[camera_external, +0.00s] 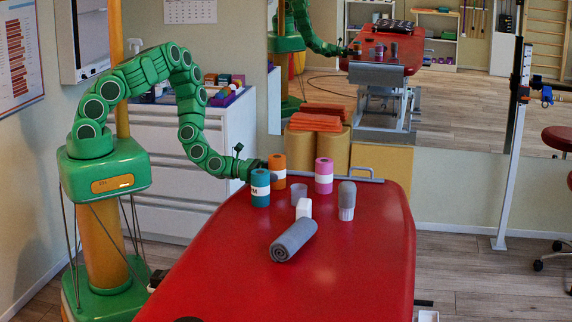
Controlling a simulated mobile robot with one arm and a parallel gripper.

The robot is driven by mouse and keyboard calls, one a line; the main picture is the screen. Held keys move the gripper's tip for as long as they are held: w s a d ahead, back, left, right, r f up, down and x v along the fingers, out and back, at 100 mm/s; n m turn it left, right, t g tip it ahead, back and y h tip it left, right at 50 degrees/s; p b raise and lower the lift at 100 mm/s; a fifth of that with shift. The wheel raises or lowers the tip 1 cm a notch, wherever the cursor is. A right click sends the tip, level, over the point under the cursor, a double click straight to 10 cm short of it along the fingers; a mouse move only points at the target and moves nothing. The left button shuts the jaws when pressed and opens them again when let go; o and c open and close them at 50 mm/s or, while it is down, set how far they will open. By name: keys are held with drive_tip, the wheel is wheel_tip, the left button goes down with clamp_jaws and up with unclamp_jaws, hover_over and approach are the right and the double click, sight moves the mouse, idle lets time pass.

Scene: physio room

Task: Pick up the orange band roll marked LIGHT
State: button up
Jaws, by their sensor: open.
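The orange band roll (278,161) stands upright at the far end of the red treatment table (340,255), just behind and right of a teal roll (260,183). It has a pale band around it; its lettering cannot be read here. My gripper (260,164) reaches in from the left at the height of the rolls. It is open, with its dark tip close beside the orange roll and over or behind the teal roll's top. Whether it touches either roll cannot be told. The lower part of the orange roll is partly hidden by the teal roll.
A grey rail (345,176) edges the far end. The table's near half is clear.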

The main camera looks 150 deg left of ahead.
sight(283, 172)
drive_tip(key=shift+x, duration=1.75)
drive_tip(key=c, duration=1.3)
drive_tip(key=shift+o, duration=0.2)
drive_tip(key=shift+r, duration=0.15)
